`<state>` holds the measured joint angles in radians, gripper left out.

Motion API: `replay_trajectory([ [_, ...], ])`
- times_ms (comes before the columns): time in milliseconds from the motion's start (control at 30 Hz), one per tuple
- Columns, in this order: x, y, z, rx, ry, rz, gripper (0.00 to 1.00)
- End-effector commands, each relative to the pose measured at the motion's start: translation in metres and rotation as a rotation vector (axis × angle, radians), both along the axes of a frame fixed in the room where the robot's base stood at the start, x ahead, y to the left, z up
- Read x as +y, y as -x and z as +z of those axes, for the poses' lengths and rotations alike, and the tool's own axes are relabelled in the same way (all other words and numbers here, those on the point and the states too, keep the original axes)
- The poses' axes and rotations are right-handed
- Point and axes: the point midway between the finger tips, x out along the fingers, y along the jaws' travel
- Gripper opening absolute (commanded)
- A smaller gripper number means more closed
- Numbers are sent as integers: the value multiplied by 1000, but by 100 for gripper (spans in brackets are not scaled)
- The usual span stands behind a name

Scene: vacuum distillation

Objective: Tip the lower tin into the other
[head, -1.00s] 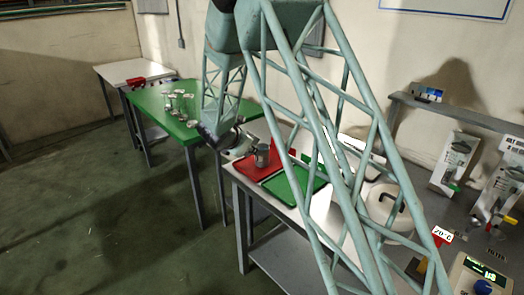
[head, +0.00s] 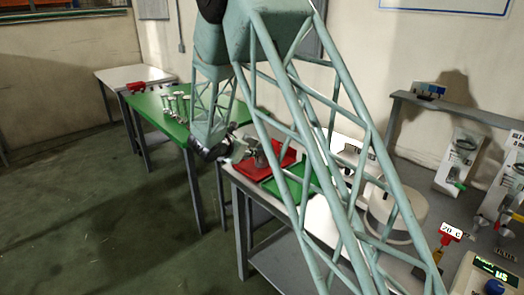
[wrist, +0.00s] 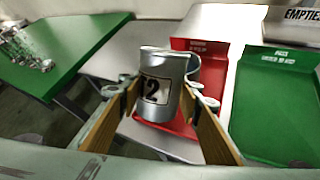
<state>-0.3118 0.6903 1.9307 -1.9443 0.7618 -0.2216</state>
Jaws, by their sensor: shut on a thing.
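A grey metal tin (wrist: 158,88) with a white label bearing a black "2" is between the wood-faced fingers of my gripper (wrist: 160,97) in the wrist view. My gripper is shut on it, and the tin looks roughly upright, slightly tilted. Part of another grey metal thing (wrist: 193,66), perhaps the other tin, shows behind it over the red tray (wrist: 212,108); the held tin hides most of it. In the head view my gripper (head: 240,150) is at the left end of the red tray (head: 272,171), beside a grey tin (head: 261,158). I cannot tell the tins' contents.
A green tray (wrist: 275,105) lies right of the red one on the white table. A box marked "EMPTIES" (wrist: 296,18) stands behind it. A green table (head: 155,107) with several small metal-and-glass items stands to the left. A white round pot (head: 397,212) is farther right.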

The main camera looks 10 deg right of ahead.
Motion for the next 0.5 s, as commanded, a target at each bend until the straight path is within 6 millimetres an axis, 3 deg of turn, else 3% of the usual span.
replay_trajectory([
  [500,6,3,-24,-29,70,0,19],
])
